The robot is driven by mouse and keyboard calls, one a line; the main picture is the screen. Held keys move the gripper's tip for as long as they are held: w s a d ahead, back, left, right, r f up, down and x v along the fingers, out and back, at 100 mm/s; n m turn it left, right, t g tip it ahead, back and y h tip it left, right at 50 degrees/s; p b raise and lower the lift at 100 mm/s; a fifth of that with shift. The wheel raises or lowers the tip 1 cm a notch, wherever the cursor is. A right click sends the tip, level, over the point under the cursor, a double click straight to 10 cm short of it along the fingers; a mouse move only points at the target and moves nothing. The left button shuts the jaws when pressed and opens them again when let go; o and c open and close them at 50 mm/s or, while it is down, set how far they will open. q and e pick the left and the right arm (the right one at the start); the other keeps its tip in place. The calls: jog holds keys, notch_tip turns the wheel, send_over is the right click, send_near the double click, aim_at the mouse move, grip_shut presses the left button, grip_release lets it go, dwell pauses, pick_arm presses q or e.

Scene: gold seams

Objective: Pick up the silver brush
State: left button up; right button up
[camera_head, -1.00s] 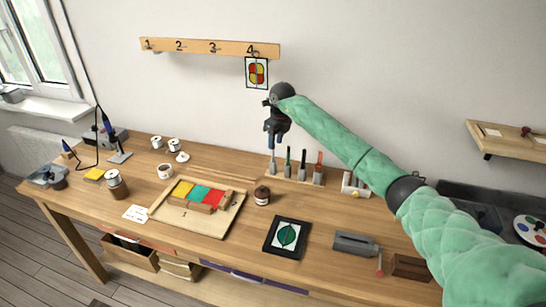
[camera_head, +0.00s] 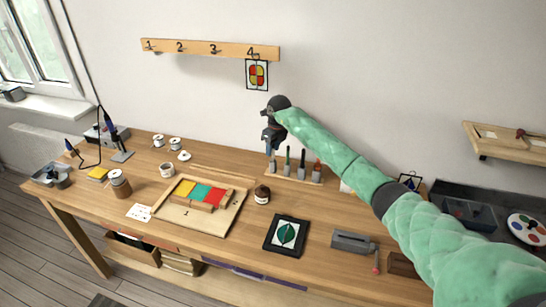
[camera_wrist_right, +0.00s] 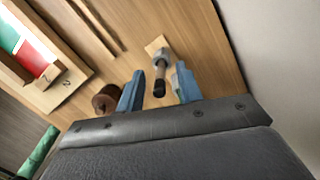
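My right gripper (camera_head: 270,148) is open above the left end of a wooden brush stand (camera_head: 298,178) at the back of the bench. Its blue fingers also show in the right wrist view (camera_wrist_right: 158,92). The silver brush (camera_head: 272,167) stands upright at the left end of the stand, its top partly hidden by the gripper. In the right wrist view the silver brush (camera_wrist_right: 161,62), with a dark end, lies between the two fingers with gaps on both sides. My left gripper is not in view.
More brushes with green, dark and red tops (camera_head: 302,160) stand just right of it. A brown jar (camera_head: 262,194) stands front-left of the stand. A board with coloured glass pieces (camera_head: 226,215) and a framed leaf panel (camera_head: 285,236) lie nearer the front.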

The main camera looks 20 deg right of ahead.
grip_shut()
